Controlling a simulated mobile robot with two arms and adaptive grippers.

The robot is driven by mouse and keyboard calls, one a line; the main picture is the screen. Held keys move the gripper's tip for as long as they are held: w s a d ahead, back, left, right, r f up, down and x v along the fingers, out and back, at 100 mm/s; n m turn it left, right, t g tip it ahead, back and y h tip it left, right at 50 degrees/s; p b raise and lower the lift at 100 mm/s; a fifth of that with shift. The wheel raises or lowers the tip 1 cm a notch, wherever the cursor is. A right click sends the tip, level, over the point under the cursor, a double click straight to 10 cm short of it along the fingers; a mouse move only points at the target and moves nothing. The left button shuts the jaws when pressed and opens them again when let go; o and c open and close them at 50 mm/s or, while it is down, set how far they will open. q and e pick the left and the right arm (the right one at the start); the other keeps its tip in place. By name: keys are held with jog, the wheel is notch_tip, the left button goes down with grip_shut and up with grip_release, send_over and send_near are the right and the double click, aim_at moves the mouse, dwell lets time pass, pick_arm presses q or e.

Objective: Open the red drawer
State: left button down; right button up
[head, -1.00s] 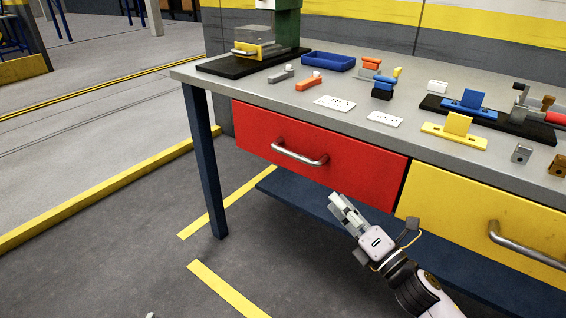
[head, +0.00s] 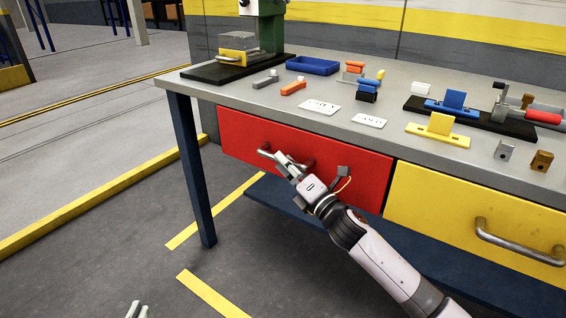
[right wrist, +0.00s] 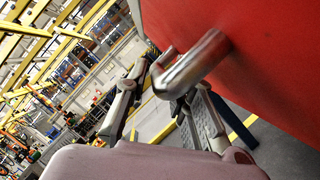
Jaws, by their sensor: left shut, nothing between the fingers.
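The red drawer (head: 350,165) is in the left part of the workbench front, closed, its face in line with the bench. Its metal bar handle (head: 265,152) is partly hidden by my right gripper (head: 286,162). My right gripper is open at the handle. In the right wrist view, the handle (right wrist: 190,65) reaches between the spread fingers (right wrist: 160,92); I cannot tell whether they touch it. The red drawer face (right wrist: 260,60) fills the upper right there. My left gripper (head: 137,310) shows only its fingertips at the bottom edge, shut and empty, away from the drawer.
A yellow drawer (head: 440,215) with its own handle is to the right. The bench top (head: 230,95) holds a blue tray (head: 313,66), coloured blocks and fixtures. A dark blue bench leg (head: 192,165) stands at the left. The floor before the bench is clear.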

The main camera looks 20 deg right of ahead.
jog(key=shift+w+a+r, duration=0.15)
jog(key=shift+w+a, duration=0.05)
jog(key=shift+w, duration=0.35)
jog(key=shift+c, duration=0.5)
grip_shut()
